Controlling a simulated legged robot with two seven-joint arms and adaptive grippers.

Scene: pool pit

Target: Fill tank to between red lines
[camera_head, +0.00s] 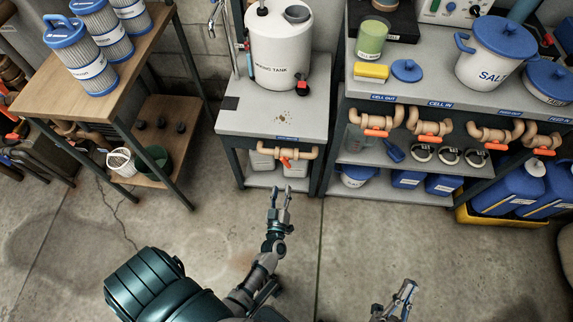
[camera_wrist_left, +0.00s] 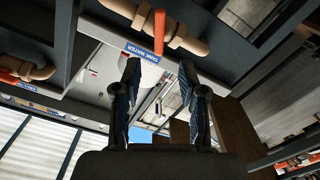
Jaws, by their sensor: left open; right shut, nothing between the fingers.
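The white mixing tank (camera_head: 276,50) stands on a grey stand top (camera_head: 245,122). I cannot make out red lines on it. A tap (camera_head: 235,45) rises at its left, and a small red-and-black fitting (camera_head: 301,84) sits at its lower right. Below the stand's front edge is a tan pipe (camera_head: 305,153) with an orange valve handle (camera_head: 286,162). In the left wrist view the orange handle (camera_wrist_left: 159,32) hangs beside a blue "TANK WATER" label (camera_wrist_left: 142,52). My left gripper (camera_head: 280,189) is open, empty and apart from the handle, below it. My right gripper (camera_head: 404,292) is shut and empty.
To the right, a bench (camera_head: 430,88) carries a salt bucket (camera_head: 494,55), with several orange-handled valves (camera_head: 431,138) under its edge. A wooden shelf (camera_head: 95,75) with filter cartridges (camera_head: 77,57) stands at left. The concrete floor (camera_head: 390,240) in front is clear.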

